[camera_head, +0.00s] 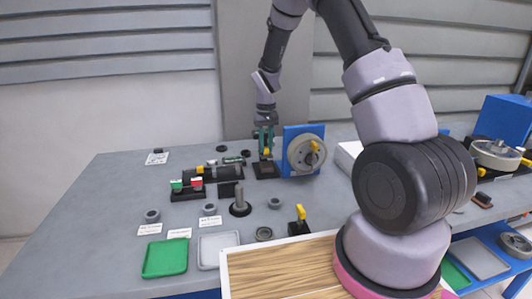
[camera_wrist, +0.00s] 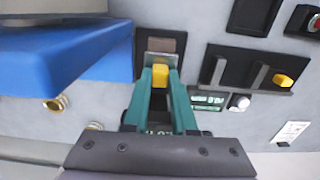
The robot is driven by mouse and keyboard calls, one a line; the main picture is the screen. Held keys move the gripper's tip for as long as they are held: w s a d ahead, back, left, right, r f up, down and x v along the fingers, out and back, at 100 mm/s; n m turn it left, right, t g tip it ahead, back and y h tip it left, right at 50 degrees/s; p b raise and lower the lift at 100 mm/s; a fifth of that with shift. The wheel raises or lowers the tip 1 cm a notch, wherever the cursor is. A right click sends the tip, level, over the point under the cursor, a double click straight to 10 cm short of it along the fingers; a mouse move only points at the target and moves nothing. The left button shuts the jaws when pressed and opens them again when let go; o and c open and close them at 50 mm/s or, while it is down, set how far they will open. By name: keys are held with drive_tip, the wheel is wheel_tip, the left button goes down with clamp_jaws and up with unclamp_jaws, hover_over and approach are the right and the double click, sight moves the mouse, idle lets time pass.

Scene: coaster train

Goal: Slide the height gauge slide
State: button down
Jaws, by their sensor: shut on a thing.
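The height gauge stands towards the back of the grey table, its dark base (camera_head: 267,170) just left of a blue panel. Its slide is a small yellow block (camera_wrist: 160,76), seen between my fingertips in the wrist view; it also shows as a yellow spot in the head view (camera_head: 267,152). My gripper (camera_wrist: 160,80) has teal fingers and is shut on the yellow slide from above. It also shows in the head view (camera_head: 266,146). The gauge's post is mostly hidden by the fingers.
The blue panel with a grey wheel (camera_head: 304,154) stands close on the right of the gauge. A black fixture with green and red blocks (camera_head: 196,182) lies to the left. A green tray (camera_head: 165,258) and a grey tray (camera_head: 217,250) are at the front. Free table lies at far left.

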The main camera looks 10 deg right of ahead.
sight(266, 147)
drive_tip(key=c, duration=0.7)
unclamp_jaws()
drive_tip(key=shift+r, duration=0.15)
drive_tip(key=shift+r, duration=0.1)
wheel_tip(266, 147, up, 11)
drive_tip(key=shift+f, duration=0.2)
drive_tip(key=s+d+r+m+t+y, duration=0.1)
drive_tip(key=s+d+r+t, duration=0.1)
drive_tip(key=s+r, duration=0.5)
drive_tip(key=s+d+r+m+t, duration=0.15)
drive_tip(key=s+r, duration=0.35)
drive_tip(key=r, duration=0.5)
drive_tip(key=s+r+t, duration=0.1)
drive_tip(key=s, duration=0.5)
drive_tip(key=s+d+r+m+t, duration=0.1)
drive_tip(key=s+r, duration=0.1)
drive_tip(key=s, duration=0.4)
drive_tip(key=s+d+r+t+y, duration=0.1)
drive_tip(key=s, duration=0.5)
drive_tip(key=shift+r+m+t, duration=0.35)
